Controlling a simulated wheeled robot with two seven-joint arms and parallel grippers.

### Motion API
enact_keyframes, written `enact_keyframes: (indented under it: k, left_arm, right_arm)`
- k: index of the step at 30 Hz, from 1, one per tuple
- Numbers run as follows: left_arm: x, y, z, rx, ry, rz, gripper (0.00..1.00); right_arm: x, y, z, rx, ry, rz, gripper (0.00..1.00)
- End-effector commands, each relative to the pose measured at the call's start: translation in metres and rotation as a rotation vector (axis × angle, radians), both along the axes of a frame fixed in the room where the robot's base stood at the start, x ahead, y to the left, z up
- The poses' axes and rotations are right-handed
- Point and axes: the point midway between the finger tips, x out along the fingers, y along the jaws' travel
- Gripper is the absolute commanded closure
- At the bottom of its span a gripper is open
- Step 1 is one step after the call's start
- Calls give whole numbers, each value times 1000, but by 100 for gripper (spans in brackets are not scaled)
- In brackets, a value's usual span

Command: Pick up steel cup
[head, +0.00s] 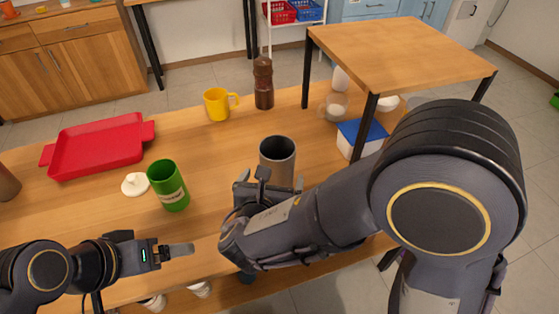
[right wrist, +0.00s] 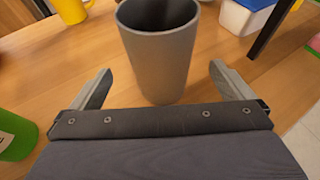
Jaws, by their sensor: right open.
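The steel cup (head: 278,160) is a tall grey cylinder standing upright on the wooden table, in the middle of the head view. In the right wrist view the cup (right wrist: 160,62) stands just beyond and between my open fingers. My right gripper (head: 262,185) is at the near side of the cup, and its fingers (right wrist: 160,88) are spread with nothing held. The arm hides the cup's lower part in the head view. My left gripper (head: 180,250) is low at the table's front edge, away from the cup; its finger gap is not clear.
A green canister (head: 168,186) and a white lid (head: 135,184) stand left of the cup. A yellow mug (head: 216,104), a brown pepper mill (head: 263,84) and a red tray (head: 100,146) are farther back. A small raised wooden stand (head: 400,52) is at right, near a blue-lidded box (head: 361,138).

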Motion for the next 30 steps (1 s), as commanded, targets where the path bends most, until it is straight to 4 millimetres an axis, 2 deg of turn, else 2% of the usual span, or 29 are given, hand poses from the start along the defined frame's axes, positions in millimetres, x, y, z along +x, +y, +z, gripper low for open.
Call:
enact_keyframes:
  k: [13,22,23,30]
  left_arm:
    - [0,0,-1,0,0,0,12]
    - [0,0,-1,0,0,0,12]
    - [0,0,-1,0,0,0,12]
    - [0,0,-1,0,0,0,12]
  right_arm:
    - [54,-12,-23,0,1,-4,0]
    - [60,-13,-26,3,1,-2,0]
    - [60,-13,-26,3,1,-2,1]
    - [60,-13,-26,3,1,-2,33]
